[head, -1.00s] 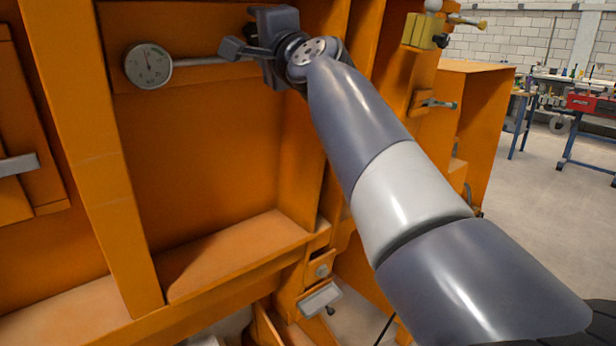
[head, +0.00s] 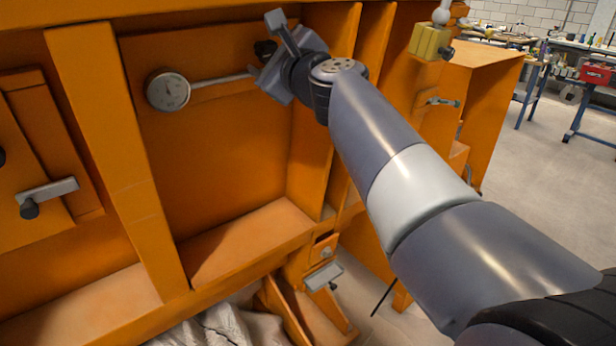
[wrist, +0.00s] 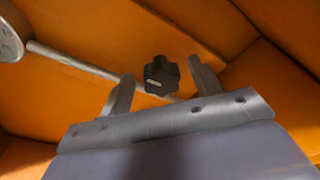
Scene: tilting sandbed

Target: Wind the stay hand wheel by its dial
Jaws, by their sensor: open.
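An orange upright (head: 105,150) stands left of the dial, and ribs (head: 325,120) stand close right of my gripper. A ledge (head: 250,245) runs below. A lever (head: 48,190) is at far left, and a yellow block (head: 430,40) at upper right.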

